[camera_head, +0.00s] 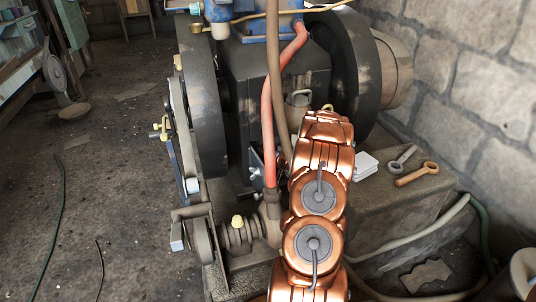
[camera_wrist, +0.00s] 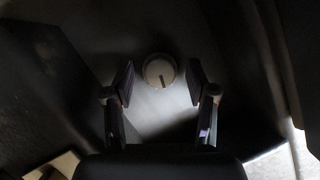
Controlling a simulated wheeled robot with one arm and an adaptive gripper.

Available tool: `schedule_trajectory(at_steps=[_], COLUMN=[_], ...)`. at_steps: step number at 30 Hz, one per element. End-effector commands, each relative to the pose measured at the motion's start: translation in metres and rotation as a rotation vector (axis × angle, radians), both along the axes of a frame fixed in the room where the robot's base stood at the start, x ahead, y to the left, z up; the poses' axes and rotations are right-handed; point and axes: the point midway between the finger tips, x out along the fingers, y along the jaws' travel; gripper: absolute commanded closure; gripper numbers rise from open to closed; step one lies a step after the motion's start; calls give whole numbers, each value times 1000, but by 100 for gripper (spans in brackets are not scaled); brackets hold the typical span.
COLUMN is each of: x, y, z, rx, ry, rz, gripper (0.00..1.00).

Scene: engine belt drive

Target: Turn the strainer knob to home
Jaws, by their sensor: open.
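In the wrist view, a round pale knob (camera_wrist: 159,71) sits on a grey panel, near the top middle. A short dark line on its face points toward the bottom of the picture. No label can be read on it or around it. My gripper (camera_wrist: 161,67) is open, with one finger on each side of the knob. A gap shows between the knob and each finger, so neither appears to touch it. In the head view my copper-coloured arm hides the gripper and the knob.
In the head view, a large flywheel (camera_head: 203,105) and a red hose (camera_head: 267,125) stand close left of my arm. Two wrenches (camera_head: 415,174) and a white stack (camera_head: 365,166) lie on the ledge to the right, by a stone wall (camera_head: 480,90). Floor at left is mostly clear.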

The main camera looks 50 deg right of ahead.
Motion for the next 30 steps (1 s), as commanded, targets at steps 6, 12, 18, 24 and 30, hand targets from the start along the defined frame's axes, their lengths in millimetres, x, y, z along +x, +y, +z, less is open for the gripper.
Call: schedule_trajectory(at_steps=[6,12,18,24,30], x=[0,0,0,0,0], y=[0,0,0,0,0], z=[0,0,0,1,3], rx=[0,0,0,-19,-117], ry=[0,0,0,10,64], rz=[0,0,0,-1,-2], gripper=[58,79,100,100,100])
